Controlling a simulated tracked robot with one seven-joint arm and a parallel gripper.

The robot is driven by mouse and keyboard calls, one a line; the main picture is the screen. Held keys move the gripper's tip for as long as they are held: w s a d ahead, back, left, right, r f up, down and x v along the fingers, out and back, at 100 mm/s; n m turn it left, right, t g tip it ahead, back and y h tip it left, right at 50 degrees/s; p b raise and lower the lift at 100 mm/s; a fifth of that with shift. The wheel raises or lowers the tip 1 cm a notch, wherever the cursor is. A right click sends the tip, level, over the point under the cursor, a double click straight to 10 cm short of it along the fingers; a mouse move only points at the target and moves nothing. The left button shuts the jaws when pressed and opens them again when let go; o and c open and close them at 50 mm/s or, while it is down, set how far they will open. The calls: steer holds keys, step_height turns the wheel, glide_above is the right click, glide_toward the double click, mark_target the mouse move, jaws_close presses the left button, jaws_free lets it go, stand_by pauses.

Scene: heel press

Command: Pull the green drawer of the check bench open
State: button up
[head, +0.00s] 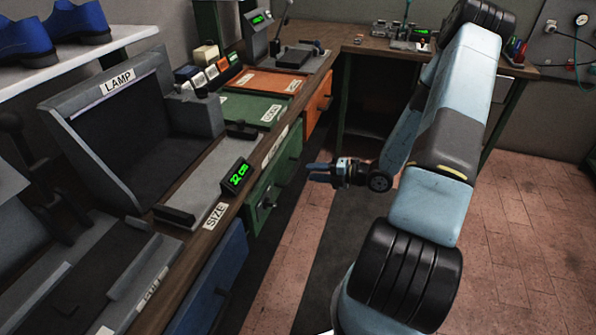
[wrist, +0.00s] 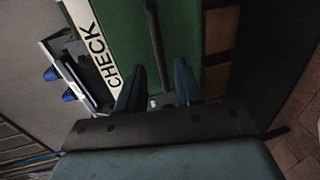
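The green drawer (head: 281,178) is in the front of the bench in the head view, and its front looks flush with the bench. Its dark bar handle (wrist: 154,40) runs across the green front in the wrist view, beside the white CHECK label (wrist: 95,45). My gripper (head: 310,172) is in front of the drawer, to its right in the head view, with a small gap. Its two blue fingers (wrist: 157,75) are apart, with the handle lined up between them in the wrist view. Nothing is held. I cannot tell if the fingertips reach past the bar.
A blue drawer (head: 212,285) is nearer and an orange drawer (head: 316,104) farther along the same bench. A SIZE gauge with a green display (head: 237,177) stands on the bench top. The tiled floor (head: 310,235) before the green drawer is clear.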

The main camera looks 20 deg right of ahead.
mark_target(295, 170)
steer(key=x, duration=0.7)
steer(key=shift+w+a, duration=0.25)
steer(key=shift+a, duration=0.1)
jaws_close()
steer(key=shift+f, duration=0.1)
